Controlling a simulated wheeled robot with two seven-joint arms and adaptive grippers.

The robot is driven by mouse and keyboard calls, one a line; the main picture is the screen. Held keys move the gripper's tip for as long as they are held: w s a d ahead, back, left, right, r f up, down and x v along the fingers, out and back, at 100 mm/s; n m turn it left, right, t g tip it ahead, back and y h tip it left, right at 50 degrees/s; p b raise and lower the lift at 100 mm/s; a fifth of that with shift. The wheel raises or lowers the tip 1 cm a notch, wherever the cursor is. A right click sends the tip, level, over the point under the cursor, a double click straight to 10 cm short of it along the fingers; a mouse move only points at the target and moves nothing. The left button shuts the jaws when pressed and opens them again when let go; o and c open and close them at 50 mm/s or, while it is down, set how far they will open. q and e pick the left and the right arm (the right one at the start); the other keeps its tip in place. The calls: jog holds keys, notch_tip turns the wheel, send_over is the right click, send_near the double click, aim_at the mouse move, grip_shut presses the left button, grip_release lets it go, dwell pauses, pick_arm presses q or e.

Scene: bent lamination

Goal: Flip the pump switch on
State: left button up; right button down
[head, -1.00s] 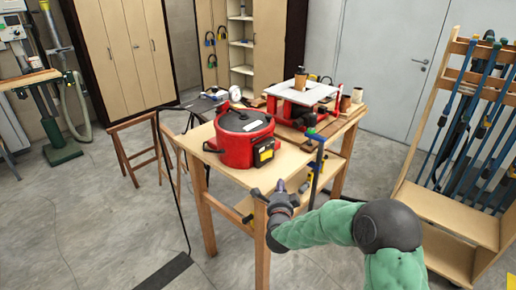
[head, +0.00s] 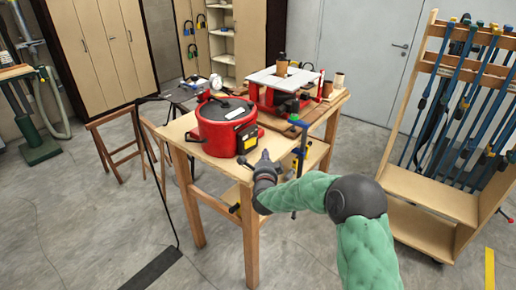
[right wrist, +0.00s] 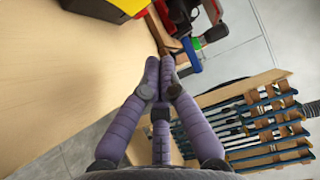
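The red pot-shaped machine (head: 212,134) with a black lid stands on the wooden workbench. A yellow-and-black box (head: 246,138) is on its near right side; it also shows at the top of the right wrist view (right wrist: 112,6). I cannot make out a switch lever on it at this size. My left gripper is out of view.
A red machine with a white top (head: 284,78) stands behind the pot, with a cup on it. A blue clamp (head: 300,140) hangs at the bench's right edge, close to my right gripper. A clamp rack (head: 432,190) stands at the right. Bare floor lies in front.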

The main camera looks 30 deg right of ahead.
aim_at(250, 143)
jog(key=x, duration=0.3)
jog(key=shift+w+d+f, duration=0.1)
jog(key=shift+w, duration=0.1)
jog(key=shift+w+a+b, duration=0.2)
jog(key=shift+w+b, duration=0.05)
jog(key=shift+w, duration=0.3)
jog(key=shift+w+a+b, duration=0.15)
jog(key=shift+w+b, duration=0.05)
jog(key=shift+w, duration=0.4)
jog(key=shift+w+a, duration=0.2)
jog(key=shift+w, duration=0.55)
